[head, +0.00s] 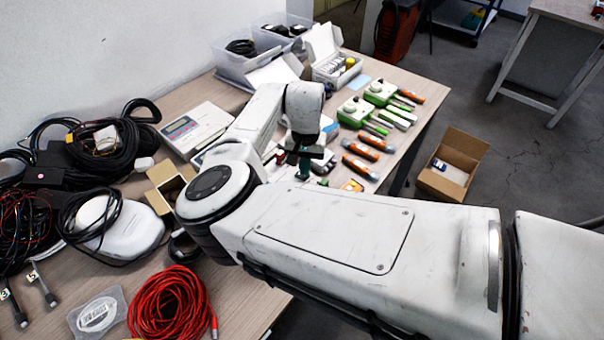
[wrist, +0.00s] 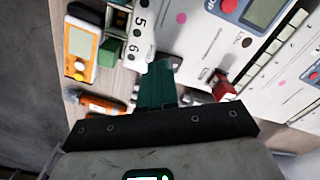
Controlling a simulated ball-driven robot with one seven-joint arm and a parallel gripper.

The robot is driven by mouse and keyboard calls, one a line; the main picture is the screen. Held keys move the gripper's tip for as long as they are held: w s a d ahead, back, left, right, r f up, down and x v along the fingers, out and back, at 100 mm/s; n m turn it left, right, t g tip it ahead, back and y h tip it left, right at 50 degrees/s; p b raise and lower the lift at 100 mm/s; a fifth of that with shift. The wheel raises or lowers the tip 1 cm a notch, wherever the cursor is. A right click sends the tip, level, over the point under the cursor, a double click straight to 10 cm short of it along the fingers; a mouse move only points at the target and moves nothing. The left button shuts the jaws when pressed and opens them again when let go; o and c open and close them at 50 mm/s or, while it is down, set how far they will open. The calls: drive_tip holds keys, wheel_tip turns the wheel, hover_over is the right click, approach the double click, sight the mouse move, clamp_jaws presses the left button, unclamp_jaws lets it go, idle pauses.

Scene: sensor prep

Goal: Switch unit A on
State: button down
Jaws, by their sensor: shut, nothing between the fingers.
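My gripper (head: 304,168) is at the end of my arm, over the middle of the table in the head view. In the wrist view its teal fingertips (wrist: 157,84) are together, with nothing between them. They point at a white panel (wrist: 190,45) with the numbers 5 and 6 along its edge. A red switch-like part (wrist: 223,88) lies to the right of the fingertips. I cannot read a letter A on any unit. Contact with the panel cannot be told.
An orange-and-white meter (wrist: 80,45) and a green block (wrist: 108,52) lie left of the fingertips. In the head view another white display unit (head: 196,129), black cable coils (head: 105,140), a red cable coil (head: 170,302) and several orange-and-green tools (head: 361,143) crowd the table.

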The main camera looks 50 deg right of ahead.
drive_tip(key=shift+f+b, duration=0.45)
drive_tip(key=shift+f, duration=0.5)
idle(0.8)
drive_tip(key=shift+r, duration=0.15)
wheel_tip(320, 180, up, 7)
drive_tip(key=p, duration=0.7)
idle(0.6)
drive_tip(key=s+d+r+n+h, duration=0.1)
drive_tip(key=s+d+r+h, duration=0.15)
drive_tip(key=s+d, duration=0.35)
drive_tip(key=s+d+r+h, duration=0.1)
drive_tip(key=s+d+h, duration=0.2)
drive_tip(key=s+d, duration=0.35)
drive_tip(key=s+a+f+n+y, duration=0.1)
drive_tip(key=s+a+f+n, duration=0.1)
drive_tip(key=a, duration=0.7)
drive_tip(key=s+a+f+n+y, duration=0.2)
drive_tip(key=s+a+f+n, duration=0.1)
drive_tip(key=s+a, duration=0.4)
drive_tip(key=s+a+f+n+t+y, duration=0.1)
drive_tip(key=s+a+n, duration=0.4)
drive_tip(key=a, duration=0.6)
wheel_tip(320, 180, down, 2)
drive_tip(key=shift+a+f+y, duration=0.15)
drive_tip(key=shift+a+y, duration=0.15)
drive_tip(key=shift+y, duration=0.35)
